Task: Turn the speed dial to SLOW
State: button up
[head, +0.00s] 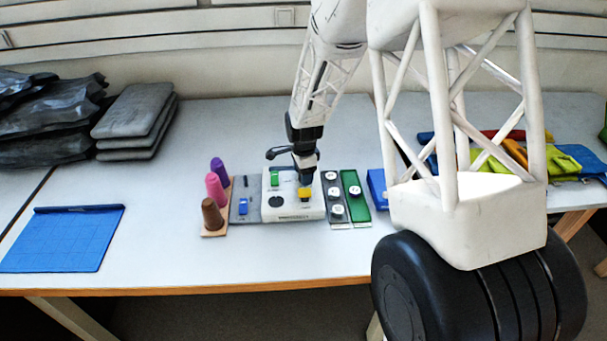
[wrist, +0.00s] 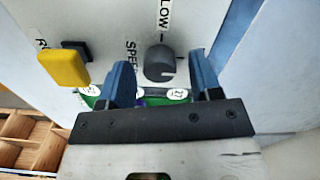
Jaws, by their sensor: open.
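The speed dial (wrist: 158,62) is a dark grey round knob on a white panel, seen in the wrist view. The panel (head: 284,214) stands on the table in the head view. A partly cut-off label ending in LOW is above the dial, and SPEED is printed to its left. A pale mark shows on the dial's lower right edge. My gripper (wrist: 160,68) is open, with a blue finger on each side of the dial; I cannot tell whether they touch it. In the head view my gripper (head: 305,180) is over the panel's right half and hides the dial.
A yellow block (wrist: 63,68) sits left of the dial, with a green switch (head: 275,178) elsewhere on the panel. Pegs (head: 214,188) stand to the left, and strips with white discs (head: 354,189) lie to the right. The table's left front holds a blue mat (head: 63,240).

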jog(key=shift+f, duration=0.25)
jog(key=c, duration=0.9)
jog(key=shift+c, duration=0.2)
